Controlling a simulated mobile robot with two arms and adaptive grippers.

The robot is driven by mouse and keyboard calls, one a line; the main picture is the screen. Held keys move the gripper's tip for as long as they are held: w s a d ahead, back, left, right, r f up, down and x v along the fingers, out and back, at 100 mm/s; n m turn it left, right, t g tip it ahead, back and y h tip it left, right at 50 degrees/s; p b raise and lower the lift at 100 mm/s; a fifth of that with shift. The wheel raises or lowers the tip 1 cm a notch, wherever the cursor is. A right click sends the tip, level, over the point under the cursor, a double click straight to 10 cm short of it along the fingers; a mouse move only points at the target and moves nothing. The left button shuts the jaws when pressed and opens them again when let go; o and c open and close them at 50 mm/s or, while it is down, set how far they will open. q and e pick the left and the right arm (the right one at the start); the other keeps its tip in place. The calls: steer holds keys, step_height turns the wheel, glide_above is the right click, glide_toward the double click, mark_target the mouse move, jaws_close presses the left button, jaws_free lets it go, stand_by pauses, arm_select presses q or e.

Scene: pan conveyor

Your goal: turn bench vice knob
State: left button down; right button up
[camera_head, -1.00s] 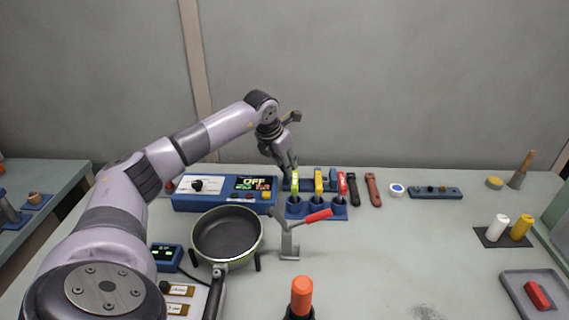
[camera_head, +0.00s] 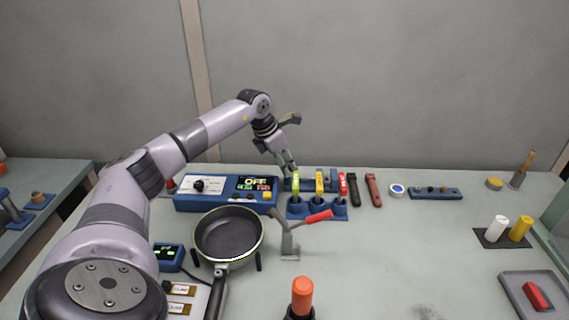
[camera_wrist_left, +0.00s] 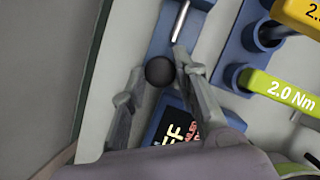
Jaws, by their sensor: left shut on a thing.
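The bench vice knob is a round black ball (camera_wrist_left: 160,72) in the left wrist view. It lies between the two fingers of my left gripper (camera_wrist_left: 158,78), which is shut on it. The blue vice body (camera_wrist_left: 167,28) with a bright metal rod (camera_wrist_left: 181,20) lies just beyond the knob. In the head view my left gripper (camera_head: 287,166) reaches down at the back of the bench, behind the torque screwdrivers. The knob itself is hidden there. My right gripper is not in view.
A blue control box (camera_head: 225,204) reading OFF stands left of the gripper. Green, yellow and red screwdrivers (camera_head: 296,186) stand close in front, in blue holders. A pan (camera_head: 229,236) and a red-handled toggle clamp (camera_head: 289,245) are nearer. The bench's right middle is mostly clear.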

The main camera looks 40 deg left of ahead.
arm_select(q)
steer(key=c, duration=1.2)
jaws_free()
steer(key=shift+c, duration=0.2)
steer(key=v, duration=1.2)
steer(key=shift+d+f, duration=0.1)
